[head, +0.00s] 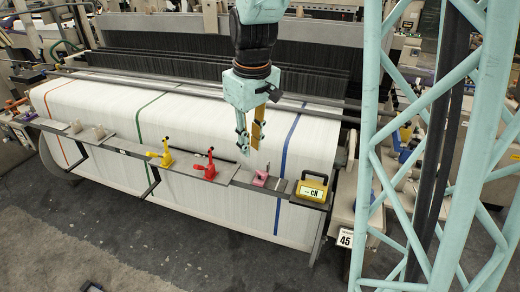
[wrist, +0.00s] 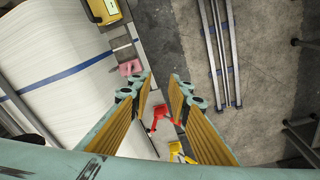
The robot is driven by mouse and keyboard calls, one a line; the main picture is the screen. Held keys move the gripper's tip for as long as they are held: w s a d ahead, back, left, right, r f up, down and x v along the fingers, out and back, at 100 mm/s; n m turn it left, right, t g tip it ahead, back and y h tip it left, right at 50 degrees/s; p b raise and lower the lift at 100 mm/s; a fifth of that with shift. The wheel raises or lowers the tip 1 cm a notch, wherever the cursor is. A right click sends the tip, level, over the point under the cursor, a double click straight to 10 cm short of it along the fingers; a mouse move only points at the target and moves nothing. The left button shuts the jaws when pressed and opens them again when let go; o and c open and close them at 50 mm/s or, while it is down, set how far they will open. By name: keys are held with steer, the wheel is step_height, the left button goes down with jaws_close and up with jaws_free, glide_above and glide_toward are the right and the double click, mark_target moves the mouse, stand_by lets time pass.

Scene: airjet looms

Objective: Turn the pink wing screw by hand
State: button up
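The pink wing screw (head: 260,178) sits on the grey rail along the front of the loom, right of the red clamp. It also shows in the wrist view (wrist: 131,67), beyond the tip of the left-hand finger. My gripper (head: 250,148) hangs fingers-down above the rail, near the pink wing screw and apart from it. In the wrist view my gripper (wrist: 159,83) is open, with a clear gap between its yellow-lined fingers and nothing held.
On the rail (head: 130,147) stand a red clamp (head: 204,166), a yellow clamp (head: 161,155) and a yellow-black box (head: 311,188). White striped cloth (head: 180,115) lies behind it. A pale green lattice column (head: 375,130) rises at right. Floor in front looks mostly clear.

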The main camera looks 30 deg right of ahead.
steer(key=w+d+f+p, duration=0.4)
steer(key=w+f, duration=0.1)
steer(key=n+g+p, duration=0.1)
steer(key=n+p, duration=0.1)
steer(key=p, duration=0.2)
glide_above(260, 173)
step_height(260, 173, down, 8)
steer(key=r, duration=0.1)
steer(key=shift+d+f, duration=0.1)
steer(key=shift+f, duration=0.5)
steer(key=shift+f, duration=0.15)
steer(key=shift+f+b, duration=1.3)
steer(key=shift+f, duration=2.5)
steer(key=shift+f, duration=0.15)
steer(key=shift+c, duration=0.2)
